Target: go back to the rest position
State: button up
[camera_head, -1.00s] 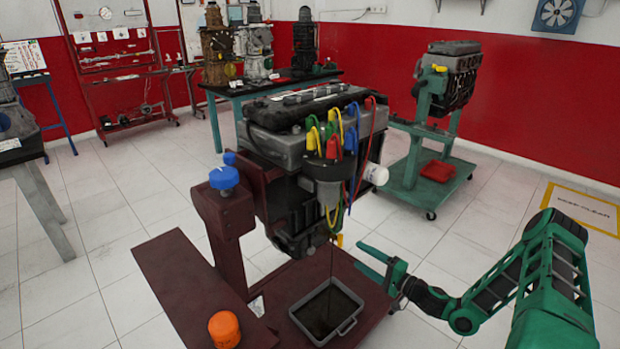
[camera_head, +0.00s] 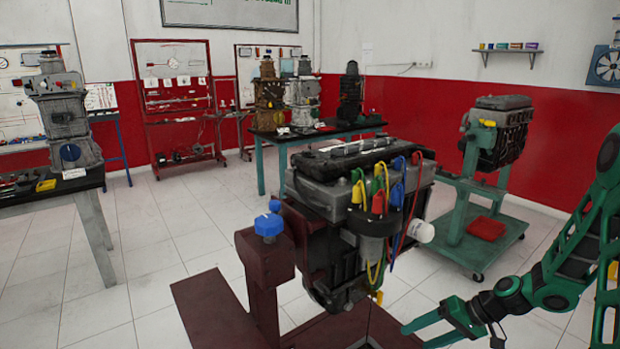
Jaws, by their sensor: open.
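My gripper (camera_head: 424,336) is at the bottom of the head view, green, with its two fingers apart and nothing between them. It is below and to the right of the engine (camera_head: 350,215) on the dark red stand (camera_head: 264,262), apart from the engine as far as I can see. My green and black arm comes down from the right edge, its forearm steep and bent at a low joint. The bottom edge of the picture cuts off part of the gripper.
Coloured clips and cables hang on the engine's front, close to my gripper. A green engine stand (camera_head: 468,240) with a red tray (camera_head: 486,229) stands behind my arm. A table with a grey engine (camera_head: 66,120) is at the left. Tiled floor (camera_head: 150,235) is clear between.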

jog(key=s+d+r+m+g+h, duration=0.1)
jog(key=s+d+r+h, duration=0.1)
jog(key=s+r, duration=0.6)
jog(key=s+d+r+m+g+h, duration=0.1)
jog(key=s+d+r+m+h, duration=0.1)
jog(key=s+d+r, duration=0.3)
jog(key=s+d+r+m+h, duration=0.2)
jog(key=s+r, duration=0.9)
jog(key=s, duration=0.6)
jog(key=shift+d+g+h, duration=0.4)
jog(key=shift+d+h, duration=0.45)
jog(key=shift+h, duration=0.15)
